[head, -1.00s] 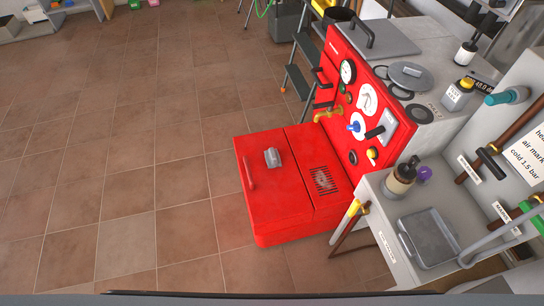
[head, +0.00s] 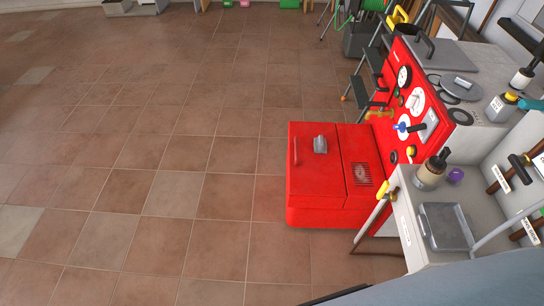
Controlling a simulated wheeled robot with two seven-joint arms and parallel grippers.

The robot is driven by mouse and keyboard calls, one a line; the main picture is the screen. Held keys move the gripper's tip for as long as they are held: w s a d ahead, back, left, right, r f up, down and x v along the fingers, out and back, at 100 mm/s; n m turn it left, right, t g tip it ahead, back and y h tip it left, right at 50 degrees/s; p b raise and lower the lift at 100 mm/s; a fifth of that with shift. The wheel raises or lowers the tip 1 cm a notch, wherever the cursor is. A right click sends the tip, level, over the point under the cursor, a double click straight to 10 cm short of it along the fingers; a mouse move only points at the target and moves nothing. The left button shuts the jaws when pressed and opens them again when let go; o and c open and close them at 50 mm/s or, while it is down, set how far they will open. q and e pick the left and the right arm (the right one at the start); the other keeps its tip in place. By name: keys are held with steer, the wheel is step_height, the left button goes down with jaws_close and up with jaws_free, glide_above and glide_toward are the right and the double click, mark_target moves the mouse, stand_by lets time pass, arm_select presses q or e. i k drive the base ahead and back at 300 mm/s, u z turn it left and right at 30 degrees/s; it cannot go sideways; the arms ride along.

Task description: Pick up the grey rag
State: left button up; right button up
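No grey rag can be made out for certain. A small grey object (head: 320,145) lies on top of the red burner housing (head: 305,205) in the head view; it is too small to tell whether it is cloth or a metal part. Neither of my grippers is in view.
The red boiler panel (head: 431,145) with gauges stands behind the housing. At right, a pale counter (head: 408,205) holds a grey tray (head: 445,228), a brown-and-cream bottle (head: 429,174) and a purple item (head: 455,175). A dark step stool (head: 360,88) stands behind. The tiled floor (head: 150,150) at left is clear.

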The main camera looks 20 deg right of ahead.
mark_target(320, 143)
steer(key=z, duration=0.15)
steer(key=k, duration=0.25)
steer(key=u, duration=0.85)
steer(key=i, duration=2.4)
steer(key=z, duration=0.9)
steer(key=i, duration=1.7)
steer(key=z, duration=1.15)
